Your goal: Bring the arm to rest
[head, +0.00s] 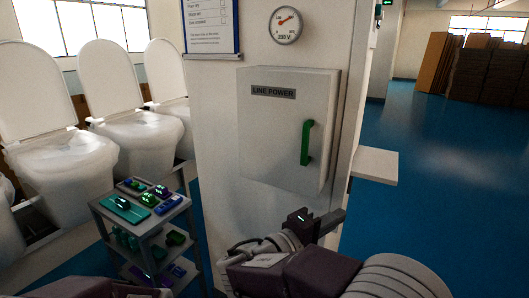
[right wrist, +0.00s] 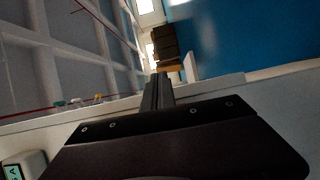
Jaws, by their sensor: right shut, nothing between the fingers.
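My right gripper (head: 338,213) is in front of the white pillar, below the LINE POWER box (head: 271,130). Its fingers are shut and empty, pointing right in the head view. In the right wrist view the shut fingers (right wrist: 158,90) point up the picture. The box is closed, and its green handle (head: 308,142) is upright, above the gripper and apart from it. My left gripper does not show.
A grey shelf cart (head: 150,226) with several coloured parts stands left of the pillar. White toilets (head: 134,130) with raised lids line the left. A white ledge (head: 374,164) juts out right of the pillar. The blue floor (head: 440,150) is clear to the right; stacked brown boxes (head: 478,66) stand far back.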

